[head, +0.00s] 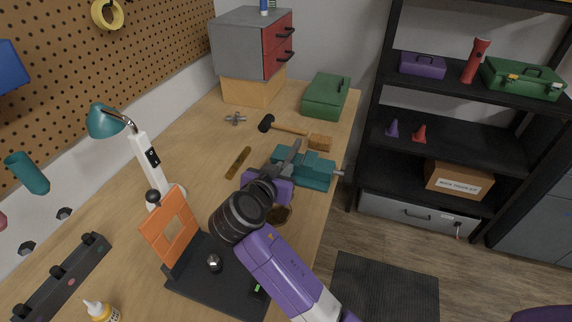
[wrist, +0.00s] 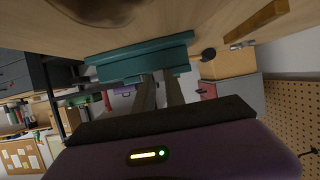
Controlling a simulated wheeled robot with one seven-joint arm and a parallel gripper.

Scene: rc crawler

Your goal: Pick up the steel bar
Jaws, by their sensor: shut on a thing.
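My gripper (head: 294,147) is over the teal vise (head: 316,172) on the workbench, its grey fingers reaching past the vise's near side. In the wrist view my gripper (wrist: 160,82) shows two grey fingers with a narrow gap between them, in front of the teal vise (wrist: 115,66). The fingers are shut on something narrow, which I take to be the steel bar. The bar itself is hidden or too close in colour to the fingers to make out in either view.
A mallet (head: 288,129), a wooden block (head: 320,142) and a brass-coloured strip (head: 238,163) lie near the vise. A green toolbox (head: 326,96) stands behind. An orange plate (head: 170,229) stands on a black base left of my arm. A desk lamp (head: 108,122) is farther left.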

